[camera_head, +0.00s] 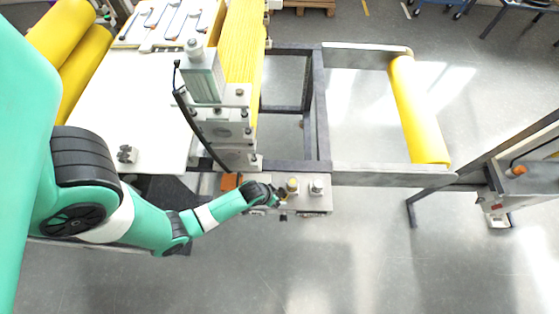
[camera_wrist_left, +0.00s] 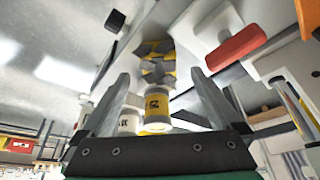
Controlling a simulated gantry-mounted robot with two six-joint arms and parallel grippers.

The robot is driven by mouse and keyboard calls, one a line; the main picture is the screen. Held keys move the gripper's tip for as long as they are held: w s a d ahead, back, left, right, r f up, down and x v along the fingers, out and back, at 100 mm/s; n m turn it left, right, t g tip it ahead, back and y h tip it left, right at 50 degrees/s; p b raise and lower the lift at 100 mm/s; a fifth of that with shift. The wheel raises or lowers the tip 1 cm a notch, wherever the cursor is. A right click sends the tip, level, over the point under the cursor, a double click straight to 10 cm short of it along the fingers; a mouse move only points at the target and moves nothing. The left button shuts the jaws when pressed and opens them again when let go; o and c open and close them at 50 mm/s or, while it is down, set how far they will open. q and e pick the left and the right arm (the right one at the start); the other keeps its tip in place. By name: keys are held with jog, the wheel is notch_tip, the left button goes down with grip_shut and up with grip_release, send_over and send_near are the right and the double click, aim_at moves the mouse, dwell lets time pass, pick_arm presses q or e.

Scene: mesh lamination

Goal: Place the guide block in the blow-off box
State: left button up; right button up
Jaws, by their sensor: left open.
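My left gripper (camera_head: 282,197) is open at the grey metal ledge (camera_head: 322,202) in front of the machine. In the left wrist view its two fingers (camera_wrist_left: 158,76) stand apart with nothing clasped. A yellow-and-white cylinder (camera_wrist_left: 156,110) with a black mark shows between them, and a white one (camera_wrist_left: 129,121) stands beside it. A notched grey-and-yellow piece (camera_wrist_left: 156,62) lies farther along the view. A small grey block (camera_head: 127,155) with knobs sits on the white table. I cannot tell for sure which piece is the guide block or which part is the blow-off box. My right gripper is not in view.
An orange block (camera_head: 229,181) lies beside my left wrist, and a red handle (camera_wrist_left: 236,49) shows in the wrist view. The machine's grey press (camera_head: 222,125) stands just behind. A yellow roller (camera_head: 420,110) lies at the right. The floor in front is clear.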

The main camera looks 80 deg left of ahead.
aim_at(281, 194)
pick_arm(q)
jog(key=b+x, duration=0.1)
jog(key=x, duration=0.1)
jog(key=w+b+x, duration=0.1)
jog(key=b+x, duration=0.1)
jog(key=x, duration=0.1)
jog(key=shift+a+r+b, duration=0.15)
jog(key=shift+a+b, duration=0.05)
jog(key=shift+b, duration=0.1)
jog(key=shift+r, duration=0.1)
grip_shut()
